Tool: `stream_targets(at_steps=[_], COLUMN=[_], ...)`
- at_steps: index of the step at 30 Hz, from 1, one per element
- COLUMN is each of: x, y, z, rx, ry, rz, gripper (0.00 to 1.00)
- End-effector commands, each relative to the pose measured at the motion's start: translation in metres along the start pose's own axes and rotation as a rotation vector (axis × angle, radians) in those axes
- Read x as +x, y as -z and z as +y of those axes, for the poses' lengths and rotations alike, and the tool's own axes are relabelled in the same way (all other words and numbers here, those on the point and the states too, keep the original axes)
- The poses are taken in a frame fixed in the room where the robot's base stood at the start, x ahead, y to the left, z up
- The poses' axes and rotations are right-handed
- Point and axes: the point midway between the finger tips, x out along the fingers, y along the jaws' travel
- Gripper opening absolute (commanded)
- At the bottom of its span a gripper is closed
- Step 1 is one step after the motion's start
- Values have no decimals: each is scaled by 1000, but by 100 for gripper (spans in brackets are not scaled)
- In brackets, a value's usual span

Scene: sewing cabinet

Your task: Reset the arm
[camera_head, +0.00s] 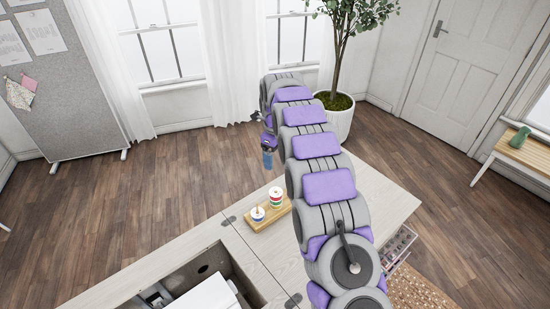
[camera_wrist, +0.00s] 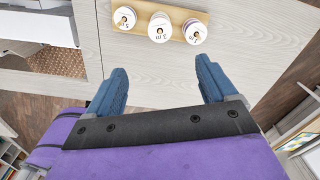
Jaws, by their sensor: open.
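My arm is raised and arches over the sewing cabinet (camera_head: 270,255) in the head view. My gripper (camera_head: 267,158) hangs at the arm's far end, beyond the cabinet's far edge, with its fingers pointing down. In the wrist view my gripper (camera_wrist: 158,85) shows two blue fingers spread wide apart with nothing between them. A wooden tray (camera_head: 262,219) with spools lies on the cabinet top. In the wrist view the tray (camera_wrist: 141,33) sits beyond the fingertips, apart from them, with three round spools (camera_wrist: 160,27) in it.
An opening in the cabinet top holds a white machine (camera_head: 207,295). An open drawer (camera_head: 398,246) sticks out at the cabinet's right. A potted tree (camera_head: 339,118) stands behind my arm. A grey board (camera_head: 75,100) stands at left. The wooden floor (camera_head: 190,170) between is clear.

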Motion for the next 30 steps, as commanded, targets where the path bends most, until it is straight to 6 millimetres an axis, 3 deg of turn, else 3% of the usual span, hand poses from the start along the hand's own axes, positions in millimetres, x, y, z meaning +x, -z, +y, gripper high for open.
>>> stream_targets(at_steps=[11, 16, 23, 30], x=[0, -12, -54, -92], y=[0, 10, 50, 99], z=[0, 7, 37, 80], rx=[-1, -63, -330, -643], ry=[0, -4, -18, -41], rz=[0, 3, 10, 16], gripper=[85, 85, 85, 85])
